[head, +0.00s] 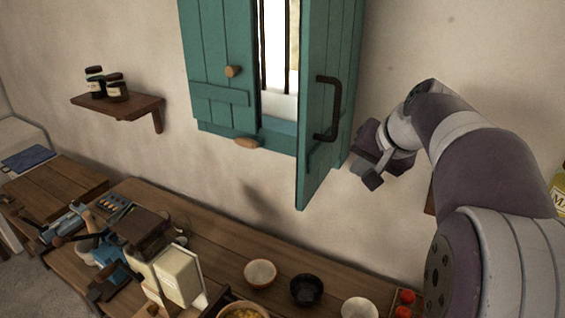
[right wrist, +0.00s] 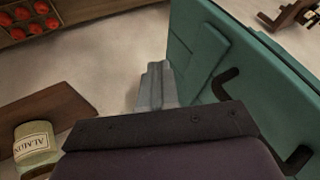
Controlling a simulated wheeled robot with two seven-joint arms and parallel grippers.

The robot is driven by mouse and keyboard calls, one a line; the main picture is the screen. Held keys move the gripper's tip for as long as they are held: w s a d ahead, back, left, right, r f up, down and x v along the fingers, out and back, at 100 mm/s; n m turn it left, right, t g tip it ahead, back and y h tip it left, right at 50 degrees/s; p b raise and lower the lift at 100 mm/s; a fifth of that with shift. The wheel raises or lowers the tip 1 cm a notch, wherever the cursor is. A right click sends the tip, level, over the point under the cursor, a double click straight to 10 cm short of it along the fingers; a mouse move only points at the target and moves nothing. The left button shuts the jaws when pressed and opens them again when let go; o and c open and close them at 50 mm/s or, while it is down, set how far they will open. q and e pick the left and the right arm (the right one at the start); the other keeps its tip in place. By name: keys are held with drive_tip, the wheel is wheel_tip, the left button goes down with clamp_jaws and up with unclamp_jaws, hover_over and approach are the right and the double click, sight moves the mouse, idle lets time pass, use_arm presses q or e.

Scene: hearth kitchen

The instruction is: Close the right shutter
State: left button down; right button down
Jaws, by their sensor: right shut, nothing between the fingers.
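The right shutter (head: 313,150) is a teal panel in the head view, standing ajar and swung out from the window. A dark bar handle (head: 335,108) is on its face. My right gripper (head: 371,180) is to the right of the panel, near its lower part, apart from the handle. It is shut and empty. In the right wrist view, my shut fingers (right wrist: 156,85) point toward the wall, with the shutter (right wrist: 195,45) close on their right and the handle (right wrist: 225,84) beyond them. My left gripper is not in view.
The left shutter (head: 222,60) lies flat over its side of the window, with a wooden knob (head: 233,71). A wall shelf (head: 118,105) holds jars. Below, a wooden counter (head: 215,245) carries bowls and clutter. A labelled jar (right wrist: 36,146) stands on another shelf (right wrist: 60,110).

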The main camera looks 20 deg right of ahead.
drive_tip(key=w+a+f, duration=0.1)
drive_tip(key=w+f, duration=0.1)
drive_tip(key=w+a+f+b, duration=0.1)
drive_tip(key=w+f, duration=0.2)
drive_tip(key=w+a+f, duration=0.2)
drive_tip(key=shift+w+f, duration=0.2)
drive_tip(key=shift+f, duration=0.2)
drive_tip(key=shift+w+d+f, duration=0.15)
drive_tip(key=shift+w+f, duration=0.05)
drive_tip(key=shift+w, duration=0.05)
drive_tip(key=shift+r, duration=0.1)
